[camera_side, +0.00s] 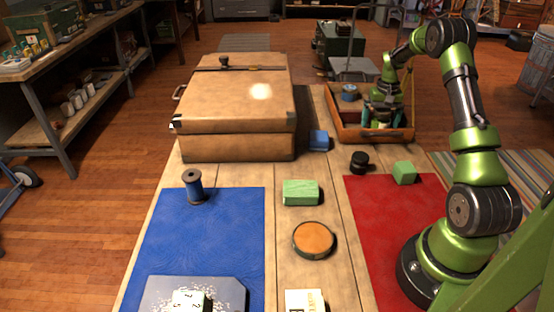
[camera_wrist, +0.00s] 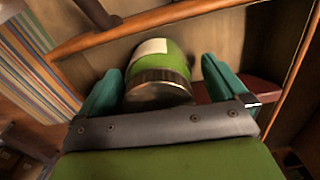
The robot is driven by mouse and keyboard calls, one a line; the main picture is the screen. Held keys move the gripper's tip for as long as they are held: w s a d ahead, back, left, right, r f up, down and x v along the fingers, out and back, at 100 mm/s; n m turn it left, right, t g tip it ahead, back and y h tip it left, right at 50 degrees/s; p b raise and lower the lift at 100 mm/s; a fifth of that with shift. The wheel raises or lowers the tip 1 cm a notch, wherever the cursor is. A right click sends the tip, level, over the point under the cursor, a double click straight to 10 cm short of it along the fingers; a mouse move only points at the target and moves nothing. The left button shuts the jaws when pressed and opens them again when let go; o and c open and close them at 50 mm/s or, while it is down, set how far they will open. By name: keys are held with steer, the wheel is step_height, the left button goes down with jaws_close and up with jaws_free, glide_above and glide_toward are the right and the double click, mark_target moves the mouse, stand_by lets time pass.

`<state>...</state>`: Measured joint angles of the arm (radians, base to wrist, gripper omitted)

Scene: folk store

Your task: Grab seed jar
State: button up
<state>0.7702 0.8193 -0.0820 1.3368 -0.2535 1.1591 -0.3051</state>
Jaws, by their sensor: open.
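The seed jar (camera_wrist: 172,55) is green with a pale label and a ribbed brass-brown lid, seen in the wrist view. It lies inside the wooden tray (camera_side: 402,137) at the back right of the table. My gripper (camera_wrist: 162,70) is open, with one teal finger on each side of the jar's lid end. A narrow gap shows at the right finger; contact at the left one is hard to tell. In the side view my gripper (camera_side: 381,117) reaches down into the tray and largely hides the jar.
The tray's walls stand close around my gripper, with a blue round item (camera_side: 350,92) at its left. A large tan case (camera_side: 235,135) stands left of the tray. A black pot (camera_side: 359,162) and a green cube (camera_side: 404,173) stand in front.

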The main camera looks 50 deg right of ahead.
steer(key=shift+r, duration=0.1)
steer(key=c, duration=1.3)
